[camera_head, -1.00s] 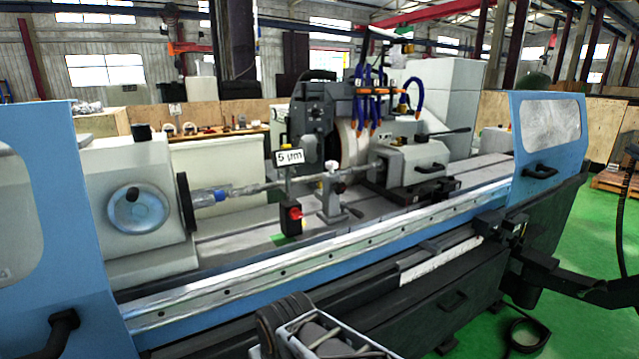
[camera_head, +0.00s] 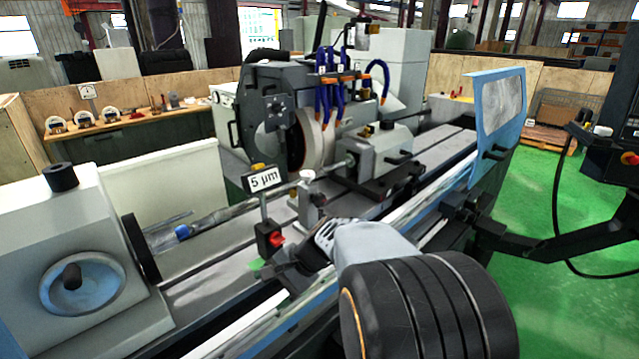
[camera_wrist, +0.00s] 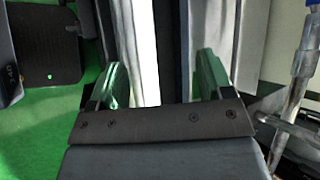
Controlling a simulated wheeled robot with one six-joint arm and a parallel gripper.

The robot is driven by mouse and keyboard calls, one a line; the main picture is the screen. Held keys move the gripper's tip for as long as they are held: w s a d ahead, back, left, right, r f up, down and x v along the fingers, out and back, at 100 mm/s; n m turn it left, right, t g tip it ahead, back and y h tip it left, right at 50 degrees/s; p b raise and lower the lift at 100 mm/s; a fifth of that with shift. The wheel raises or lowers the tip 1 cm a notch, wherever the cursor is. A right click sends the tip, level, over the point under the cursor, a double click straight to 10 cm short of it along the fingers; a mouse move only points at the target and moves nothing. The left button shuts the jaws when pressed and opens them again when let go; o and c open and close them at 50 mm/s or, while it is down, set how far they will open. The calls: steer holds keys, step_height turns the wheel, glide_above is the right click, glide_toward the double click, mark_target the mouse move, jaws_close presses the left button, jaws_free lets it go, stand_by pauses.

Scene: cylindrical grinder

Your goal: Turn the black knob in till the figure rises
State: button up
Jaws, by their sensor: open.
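I cannot tell which is the task's knob. My gripper (camera_head: 292,262) is low beside the black box, at the machine's front rail; touching or apart is unclear. In the wrist view my gripper (camera_wrist: 160,80) has two green-faced fingers wide apart, with no knob between them.
The grinding wheel (camera_head: 309,145) and tailstock (camera_head: 375,155) stand beyond the box. The front rail (camera_head: 405,212) runs diagonally below my arm. A blue door (camera_head: 497,115) and a black control arm (camera_head: 545,235) are at right.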

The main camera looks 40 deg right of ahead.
steer(key=w+d+r+m+t+y, duration=0.1)
steer(key=w+d+m+t, duration=0.4)
steer(key=d+m, duration=0.25)
steer(key=m+t+h, duration=0.6)
steer(key=m+t, duration=0.3)
steer(key=m, duration=0.3)
glide_toward(321, 201)
steer(key=w+p, duration=0.1)
steer(key=w, duration=0.2)
steer(key=w+p, duration=0.1)
steer(key=w, duration=0.2)
steer(key=w+a+p, duration=0.1)
steer(key=w+p, duration=0.1)
steer(key=w, duration=0.1)
steer(key=shift+w+a+r, duration=0.1)
steer(key=shift+w+r, duration=0.15)
steer(key=shift+w, duration=0.1)
steer(key=shift+w+f, duration=0.1)
steer(key=shift+w, duration=0.5)
steer(key=shift+a, duration=0.1)
steer(key=c, duration=0.9)
steer(key=shift+c, duration=0.2)
